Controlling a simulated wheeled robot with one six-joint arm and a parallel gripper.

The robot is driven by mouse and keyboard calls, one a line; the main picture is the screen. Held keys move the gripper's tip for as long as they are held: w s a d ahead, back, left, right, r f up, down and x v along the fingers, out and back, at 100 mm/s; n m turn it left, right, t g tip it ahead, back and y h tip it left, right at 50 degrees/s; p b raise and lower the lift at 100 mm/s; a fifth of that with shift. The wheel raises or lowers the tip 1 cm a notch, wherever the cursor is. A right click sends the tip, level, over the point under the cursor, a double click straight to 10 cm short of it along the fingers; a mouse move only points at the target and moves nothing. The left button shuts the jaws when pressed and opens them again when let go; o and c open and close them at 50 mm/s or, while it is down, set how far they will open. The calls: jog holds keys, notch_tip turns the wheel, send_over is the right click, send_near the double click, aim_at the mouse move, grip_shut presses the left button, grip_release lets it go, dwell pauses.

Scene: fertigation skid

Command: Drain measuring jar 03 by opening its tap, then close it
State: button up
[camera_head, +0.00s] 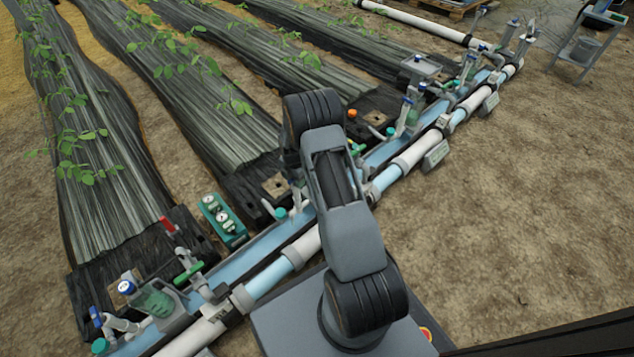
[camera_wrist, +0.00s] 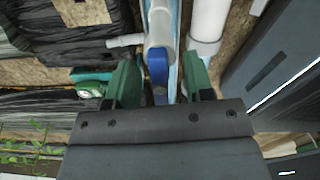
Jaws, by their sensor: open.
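My gripper (camera_wrist: 162,72) is open in the wrist view, with one green finger on each side of a blue tap handle (camera_wrist: 157,64). Gaps show between the handle and both fingers. The handle sits at the end of a pale, tube-shaped body (camera_wrist: 161,22), perhaps a measuring jar. I can read no number on it. The handle's lower end meets the gripper's dark edge, and I cannot tell whether the tap is open. In the head view my arm hides my gripper and this tap.
A teal gauge box (camera_head: 224,220) stands left of my arm and also shows in the wrist view (camera_wrist: 92,88). White pipe (camera_head: 303,246) runs diagonally past my arm. Black-covered plant beds (camera_head: 215,115) lie beyond. Bare ground at the right (camera_head: 520,190) is clear.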

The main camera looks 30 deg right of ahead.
notch_tip(320, 180, up, 10)
jog(key=p, duration=0.7)
